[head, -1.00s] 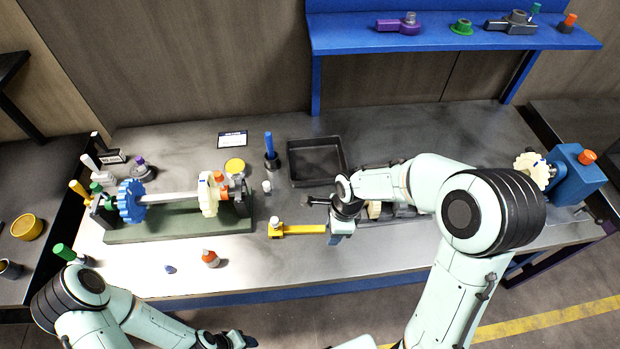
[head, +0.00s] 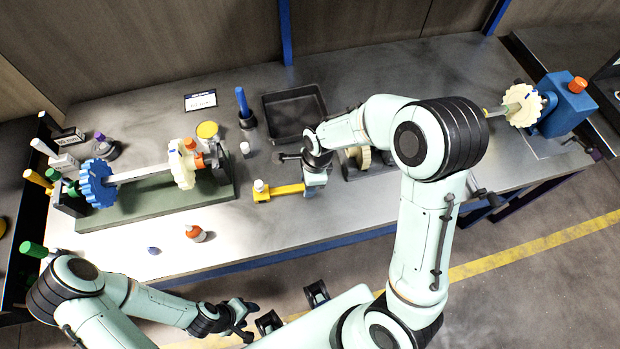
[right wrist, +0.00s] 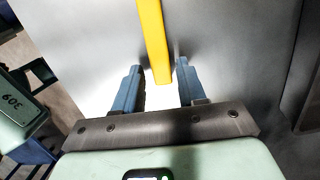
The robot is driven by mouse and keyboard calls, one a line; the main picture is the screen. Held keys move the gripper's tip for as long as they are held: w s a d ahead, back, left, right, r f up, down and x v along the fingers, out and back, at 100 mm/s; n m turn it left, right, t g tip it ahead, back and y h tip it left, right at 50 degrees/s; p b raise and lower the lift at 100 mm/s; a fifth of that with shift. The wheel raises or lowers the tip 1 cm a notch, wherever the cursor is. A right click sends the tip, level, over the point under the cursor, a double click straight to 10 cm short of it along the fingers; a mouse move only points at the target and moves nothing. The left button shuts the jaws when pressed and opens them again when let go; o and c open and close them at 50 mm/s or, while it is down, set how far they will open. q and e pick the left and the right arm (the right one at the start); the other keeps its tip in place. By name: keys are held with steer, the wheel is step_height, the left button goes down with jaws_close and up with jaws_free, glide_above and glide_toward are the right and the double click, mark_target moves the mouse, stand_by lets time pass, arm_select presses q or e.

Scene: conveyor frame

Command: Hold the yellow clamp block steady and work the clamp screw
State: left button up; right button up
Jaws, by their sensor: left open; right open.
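The yellow clamp block (head: 285,190) lies on the bench as a long yellow bar, with a white-capped piece (head: 259,185) at its left end. My right gripper (head: 314,188) is at the bar's right end. In the right wrist view the yellow bar (right wrist: 152,28) reaches in between the two blue fingers (right wrist: 158,72), which stand apart with a gap on each side. My left gripper (head: 246,319) is open and empty, in front of the bench and away from the block. I cannot tell which part is the clamp screw.
A black tray (head: 268,111) lies behind the block. A green fixture (head: 150,213) with a blue gear (head: 97,184) stands at left. An orange-topped bottle (head: 195,233) stands near the front edge. A blue gear unit (head: 566,105) is at far right. The bench in front of the block is clear.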

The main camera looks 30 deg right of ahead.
steer(key=shift+w+f, duration=0.1)
steer(key=shift+f, duration=0.25)
steer(key=shift+r, duration=0.1)
jaws_close()
steer(key=shift+r, duration=0.1)
stand_by(1.0)
